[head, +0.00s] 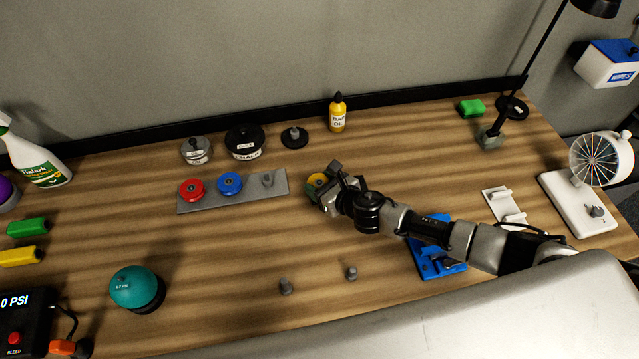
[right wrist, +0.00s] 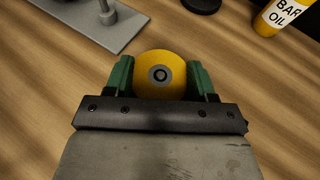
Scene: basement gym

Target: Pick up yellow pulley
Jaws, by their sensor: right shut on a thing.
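The yellow pulley (right wrist: 160,73) is a round disc with a grey hub. In the right wrist view it sits between the two green fingers of my right gripper (right wrist: 161,80), which is shut on it. In the head view the yellow pulley (head: 317,180) is partly hidden by the right gripper (head: 318,187), just right of the grey plate. Whether the pulley touches the table is hard to tell. My left gripper does not show.
The grey plate (head: 215,203) carries a red pulley (head: 191,189), a blue pulley (head: 230,184) and a bare peg (head: 267,179). A yellow oil bottle (head: 338,115) stands behind. A blue fixture (head: 437,262) lies under my right arm.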

